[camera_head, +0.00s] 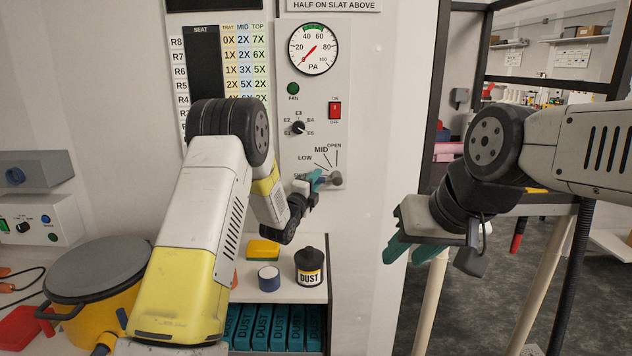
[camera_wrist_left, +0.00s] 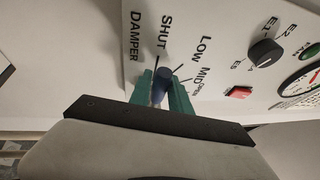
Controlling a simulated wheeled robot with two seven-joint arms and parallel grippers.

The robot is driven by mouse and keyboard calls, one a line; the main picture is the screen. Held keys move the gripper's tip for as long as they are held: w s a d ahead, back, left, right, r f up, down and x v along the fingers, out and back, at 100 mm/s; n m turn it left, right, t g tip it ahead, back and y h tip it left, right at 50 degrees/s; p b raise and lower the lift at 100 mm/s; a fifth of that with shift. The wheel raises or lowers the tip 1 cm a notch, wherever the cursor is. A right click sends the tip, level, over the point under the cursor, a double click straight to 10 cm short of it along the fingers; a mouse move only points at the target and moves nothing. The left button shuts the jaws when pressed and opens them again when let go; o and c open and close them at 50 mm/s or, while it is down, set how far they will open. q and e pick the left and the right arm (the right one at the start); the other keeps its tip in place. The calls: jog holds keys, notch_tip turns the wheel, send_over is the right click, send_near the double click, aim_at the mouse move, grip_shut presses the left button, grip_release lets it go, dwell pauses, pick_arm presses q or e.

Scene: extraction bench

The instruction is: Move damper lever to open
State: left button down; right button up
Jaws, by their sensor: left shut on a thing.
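The damper dial is on the lower part of the wall panel (camera_head: 290,165), with LOW, MID and OPEN marks showing in the head view. SHUT, LOW, MID and OPEN show in the left wrist view. My left gripper (camera_head: 316,180) is at the dial, its teal fingers shut on the damper lever. The lever's dark rounded end (camera_wrist_left: 164,76) shows between the fingers (camera_wrist_left: 172,96) in the left wrist view, near the SHUT and LOW marks. The fingers hide part of the lever, so its exact setting is unclear. My right gripper (camera_head: 415,251) is open and empty, right of the panel.
Above the dial are a selector knob (camera_head: 298,128), a red switch (camera_head: 335,110) and a PA gauge (camera_head: 312,50). A black DUST jar (camera_head: 309,268), a blue-sided round tin (camera_head: 268,278) and a yellow block (camera_head: 263,249) stand on the shelf below. A yellow drum (camera_head: 95,295) is at left.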

aim_at(340, 161)
pick_arm(q)
jog(key=r+m+g, duration=0.1)
jog(key=m, duration=0.1)
jog(key=r+m, duration=0.1)
jog(key=shift+d+r+m+g, duration=0.1)
jog(key=shift+d+m+g, duration=0.1)
jog(key=shift+m+g, duration=0.2)
jog(key=r+m, duration=0.1)
jog(key=m, duration=0.1)
jog(key=d+r+m+g+y, duration=0.1)
jog(key=m, duration=0.1)
jog(key=shift+d+r, duration=0.15)
jog(key=shift+d, duration=0.05)
jog(key=shift+d+r+m+g+y, duration=0.5)
jog(key=shift+d+m+g, duration=0.15)
jog(key=shift+m, duration=0.35)
jog(key=shift+d+r+m+g+y, duration=0.3)
jog(key=shift+d+m+y, duration=0.2)
jog(key=shift+d+m, duration=0.4)
jog(key=shift+d+r+m+g+y, duration=0.25)
jog(key=shift+d+m+y, duration=0.8)
jog(key=shift+m, duration=0.45)
jog(key=c, duration=1.2)
grip_release()
